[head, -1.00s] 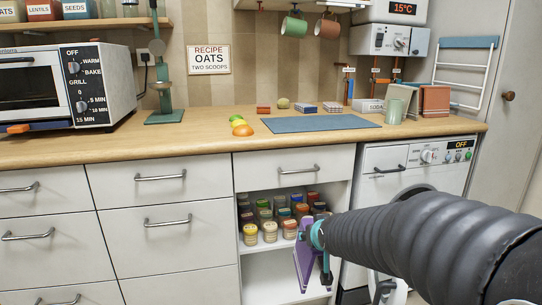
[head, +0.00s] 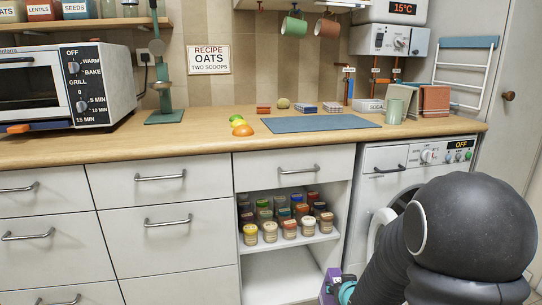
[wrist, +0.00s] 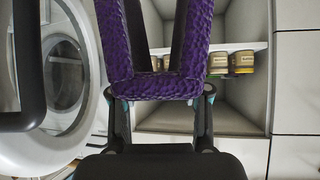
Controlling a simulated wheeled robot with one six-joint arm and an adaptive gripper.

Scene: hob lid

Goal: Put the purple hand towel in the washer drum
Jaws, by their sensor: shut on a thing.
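The purple hand towel (wrist: 154,87) is in my gripper (wrist: 158,72), wrapped in a U shape across and along the fingers in the wrist view. A small purple piece of it (head: 328,283) shows at the bottom of the head view, beside my gripper (head: 343,290), which my arm partly hides. The white washer (head: 380,165) stands at the right under the counter. Its round door (head: 377,232) seems to stand ajar, with a dark opening behind it. In the wrist view the washer's round white ring (wrist: 92,60) is at the left, apart from the towel.
An open shelf cubby (head: 275,270) with several jars (head: 290,229) stands left of the washer. White drawers (head: 165,240) lie farther left. A dark bar (wrist: 30,70) crosses the wrist view's left edge.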

